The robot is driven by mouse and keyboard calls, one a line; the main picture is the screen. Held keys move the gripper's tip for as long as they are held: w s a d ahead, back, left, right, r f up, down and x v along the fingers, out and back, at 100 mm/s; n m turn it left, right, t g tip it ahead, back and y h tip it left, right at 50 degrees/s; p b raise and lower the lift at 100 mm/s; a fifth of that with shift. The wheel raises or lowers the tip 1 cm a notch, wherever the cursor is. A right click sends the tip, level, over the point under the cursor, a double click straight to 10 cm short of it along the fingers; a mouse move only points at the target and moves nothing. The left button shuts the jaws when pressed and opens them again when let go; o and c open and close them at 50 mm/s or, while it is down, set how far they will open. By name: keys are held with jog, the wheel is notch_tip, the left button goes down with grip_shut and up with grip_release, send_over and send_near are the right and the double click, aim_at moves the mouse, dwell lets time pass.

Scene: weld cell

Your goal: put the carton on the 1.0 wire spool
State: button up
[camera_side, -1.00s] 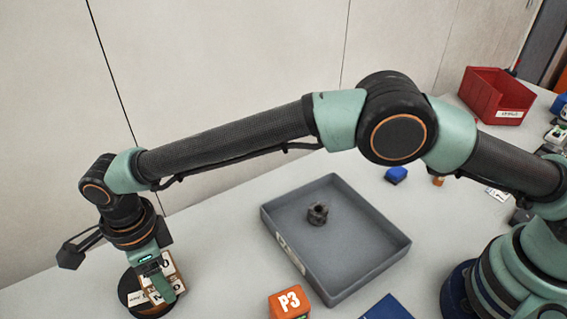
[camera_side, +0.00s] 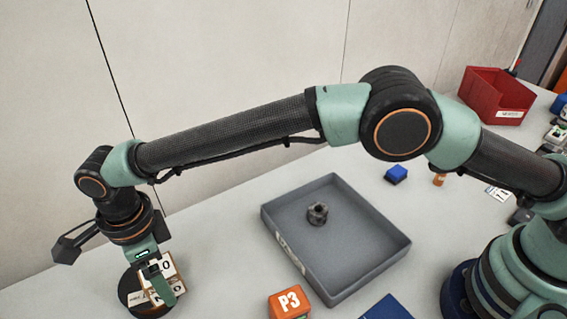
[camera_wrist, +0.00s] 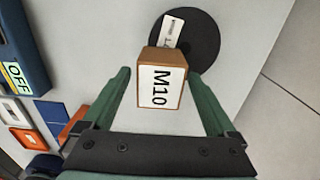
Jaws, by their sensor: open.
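The carton (camera_wrist: 160,84) is a small brown box with a white label reading M10 in the wrist view. It also shows in the side view (camera_side: 170,262), partly hidden by a finger. The wire spool (camera_wrist: 205,38) is a dark round disc with a white label; it shows at the lower left in the side view (camera_side: 129,291). The carton overlaps the spool's near edge in the wrist view and appears to rest on it. My gripper (camera_wrist: 159,76) is open, with one finger on each side of the carton and visible gaps between.
A grey tray (camera_side: 362,280) holding a dark nut (camera_side: 317,213) stands mid-table. An orange P3 block (camera_side: 289,302) and a blue item (camera_side: 388,307) lie in front. A red bin (camera_side: 490,95) and small blue block (camera_side: 396,174) are farther right. Bare table lies between spool and tray.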

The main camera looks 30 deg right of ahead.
notch_tip(320, 180, up, 10)
jog(key=shift+r, duration=0.4)
jog(key=w+d+r+n+t, duration=0.1)
jog(key=w+d+r+n, duration=0.2)
jog(key=d, duration=0.5)
jog(key=w+d+r+n+t+y, duration=0.1)
jog(key=d+r+n, duration=0.1)
jog(key=d+r, duration=0.45)
jog(key=w+d+r+n, duration=0.2)
jog(key=d+r+n, duration=0.1)
jog(key=d, duration=0.7)
jog(key=s+d+f+n+t, duration=0.1)
jog(key=s+d+n, duration=0.4)
jog(key=d, duration=0.5)
jog(key=s+d+f+n+t+h, duration=0.1)
jog(key=s+d+f+n+t, duration=0.1)
jog(key=s+d+f+n, duration=0.2)
jog(key=s+d+n, duration=0.1)
jog(key=s+d, duration=0.2)
jog(key=d, duration=0.3)
jog(key=shift+s+d+t, duration=0.25)
jog(key=shift+d+t, duration=0.05)
jog(key=shift+r, duration=0.1)
